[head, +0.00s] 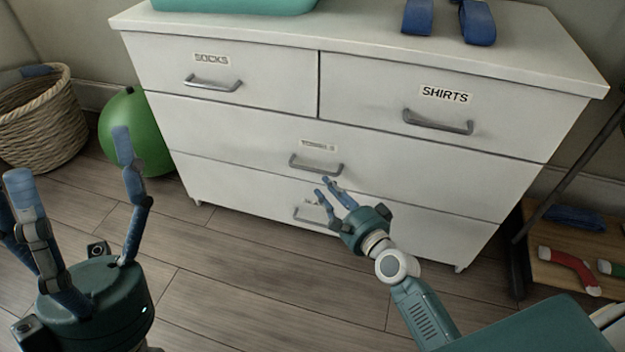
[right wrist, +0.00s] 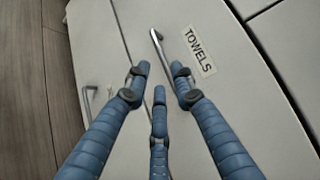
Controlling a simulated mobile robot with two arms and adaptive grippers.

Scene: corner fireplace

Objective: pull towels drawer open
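The towels drawer (head: 240,138) is the wide middle drawer of a white dresser, and its front looks flush, so shut. Its grey bar handle (head: 316,166) shows below a small label; in the right wrist view the handle (right wrist: 157,46) lies beside the label TOWELS (right wrist: 199,51). My right gripper (head: 328,190) is open and empty in front of the dresser, just below that handle in the head view. In the right wrist view its blue fingers (right wrist: 156,80) point toward the handle, apart from it. My left gripper (head: 72,158) is open and empty at the lower left.
The socks drawer (head: 250,72) and shirts drawer (head: 500,112) sit above. A bottom drawer (head: 240,190) has a handle partly hidden by my right gripper. A green ball (head: 150,135) and wicker basket (head: 45,125) stand left. A wooden shelf (head: 545,275) stands right.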

